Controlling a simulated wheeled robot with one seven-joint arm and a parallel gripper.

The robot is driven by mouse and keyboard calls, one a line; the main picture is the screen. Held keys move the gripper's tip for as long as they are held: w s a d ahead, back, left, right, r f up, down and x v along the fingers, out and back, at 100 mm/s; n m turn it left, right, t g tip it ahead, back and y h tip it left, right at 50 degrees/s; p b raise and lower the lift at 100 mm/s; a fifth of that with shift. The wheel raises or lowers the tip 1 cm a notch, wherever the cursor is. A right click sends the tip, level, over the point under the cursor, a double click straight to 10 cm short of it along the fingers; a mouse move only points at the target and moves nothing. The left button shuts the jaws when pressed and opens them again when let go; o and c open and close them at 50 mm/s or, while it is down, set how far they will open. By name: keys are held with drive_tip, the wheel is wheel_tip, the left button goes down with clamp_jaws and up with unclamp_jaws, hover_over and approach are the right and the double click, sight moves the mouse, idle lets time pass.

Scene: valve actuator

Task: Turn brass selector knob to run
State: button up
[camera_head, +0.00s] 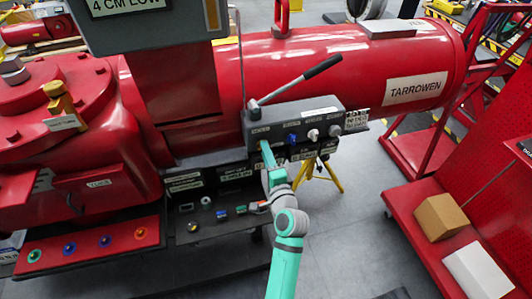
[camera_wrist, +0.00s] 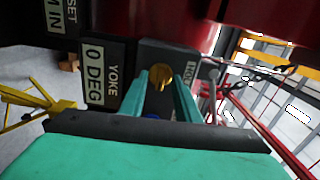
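The brass selector knob (camera_wrist: 160,76) shows in the wrist view as a round, gold-coloured end on a dark grey housing. My gripper (camera_wrist: 161,84) has its two teal fingers apart, one on each side of the knob near the tips. Contact with the knob is not clear. In the head view my gripper (camera_head: 265,146) is at the left end of the grey control box (camera_head: 285,118) and hides the brass knob. Which way the knob points cannot be read.
A blue knob (camera_head: 292,138), a white knob (camera_head: 313,135) and a grey knob (camera_head: 334,131) line the box to the right. A lever (camera_head: 305,79) rises above it. A yellow tripod (camera_head: 318,176) stands below. A red cart (camera_head: 455,245) with boxes stands at right.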

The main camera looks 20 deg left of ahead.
drive_tip(key=v, duration=1)
drive_tip(key=shift+s+d, duration=0.15)
drive_tip(key=s+d+f+n+h, duration=0.1)
drive_tip(key=s+d+f+h, duration=0.4)
drive_tip(key=s, duration=0.3)
drive_tip(key=s+d+f+n+h, duration=0.1)
drive_tip(key=s+d+f+h, duration=0.2)
drive_tip(key=s+d+f, duration=0.35)
drive_tip(key=s+r+n+h, duration=0.1)
drive_tip(key=s+n, duration=0.3)
drive_tip(key=s, duration=0.6)
drive_tip(key=s+d+r+n+h, duration=0.1)
drive_tip(key=s+n, duration=0.3)
drive_tip(key=s, duration=0.7)
drive_tip(key=shift+d+r+n, duration=0.25)
drive_tip(key=shift+r+n, duration=0.15)
drive_tip(key=shift+r, duration=0.35)
